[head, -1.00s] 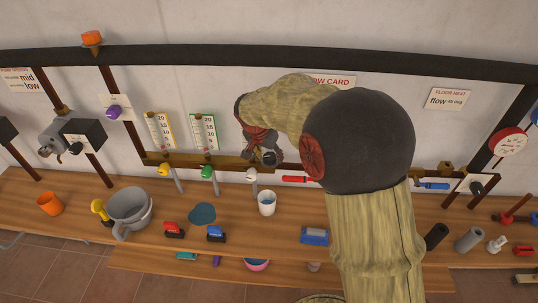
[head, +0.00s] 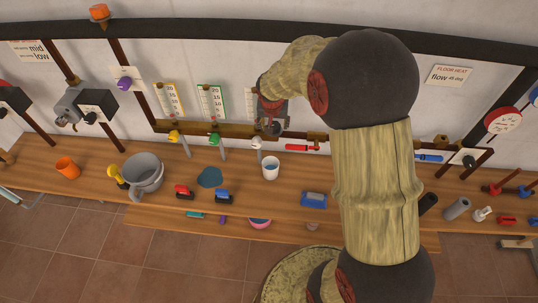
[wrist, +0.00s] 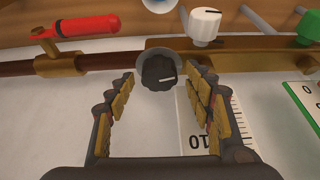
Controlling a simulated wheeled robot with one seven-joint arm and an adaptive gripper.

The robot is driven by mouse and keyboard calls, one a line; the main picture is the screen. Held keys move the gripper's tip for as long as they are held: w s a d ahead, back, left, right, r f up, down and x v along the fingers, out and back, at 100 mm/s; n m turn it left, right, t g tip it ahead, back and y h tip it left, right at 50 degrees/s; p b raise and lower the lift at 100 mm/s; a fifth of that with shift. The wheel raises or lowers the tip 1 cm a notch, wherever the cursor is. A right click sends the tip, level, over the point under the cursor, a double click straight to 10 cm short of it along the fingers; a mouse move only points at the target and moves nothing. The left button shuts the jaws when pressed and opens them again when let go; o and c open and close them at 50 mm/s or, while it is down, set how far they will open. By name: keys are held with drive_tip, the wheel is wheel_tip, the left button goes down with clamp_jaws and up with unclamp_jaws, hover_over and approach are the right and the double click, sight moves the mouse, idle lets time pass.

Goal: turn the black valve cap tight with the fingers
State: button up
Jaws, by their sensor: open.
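My gripper (wrist: 163,76) is open, with one finger on each side of the cap. Gaps seem to show between the fingers and the cap; I cannot tell whether either touches it. In the head view my gripper (head: 270,122) is at the rail below the wall panel and hides the cap.
A white knob (wrist: 205,26) and a red lever (wrist: 75,27) flank the cap closely in the wrist view. A white scale plate (wrist: 190,118) lies partly between the fingers. A wooden bench (head: 285,182) below holds a white cup (head: 271,167) and a blue block (head: 314,200).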

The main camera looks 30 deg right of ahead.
drive_tip(key=shift+s+d+r+n+y+p, duration=0.1)
drive_tip(key=shift+r+n+y+p, duration=0.15)
drive_tip(key=shift+n+p, duration=0.55)
drive_tip(key=shift+d+f+n+y+p, duration=0.1)
drive_tip(key=shift+f+n+y+p, duration=0.3)
drive_tip(key=shift+n+p, duration=0.4)
drive_tip(key=n+y+b, duration=0.1)
drive_tip(key=n+b, duration=0.2)
drive_tip(key=shift+d+f+t, duration=0.1)
drive_tip(key=shift+t, duration=0.3)
drive_tip(key=n+y+b, duration=0.1)
drive_tip(key=n+b, duration=0.1)
drive_tip(key=b, duration=0.1)
drive_tip(key=shift+d+n, duration=0.1)
drive_tip(key=shift+n, duration=0.3)
drive_tip(key=p+v, duration=0.1)
drive_tip(key=v, duration=0.7)
drive_tip(key=s+a+r+m+b, duration=0.1)
drive_tip(key=s+a+r, duration=0.3)
drive_tip(key=s+a, duration=0.4)
drive_tip(key=s+a+r+b, duration=0.3)
drive_tip(key=s+a+r, duration=0.2)
drive_tip(key=s, duration=0.8)
drive_tip(key=shift+a+m+t, duration=0.4)
drive_tip(key=shift+a, duration=1.35)
drive_tip(key=shift+s+h, duration=0.1)
drive_tip(key=shift+h, duration=0.15)
drive_tip(key=shift+c, duration=0.4)
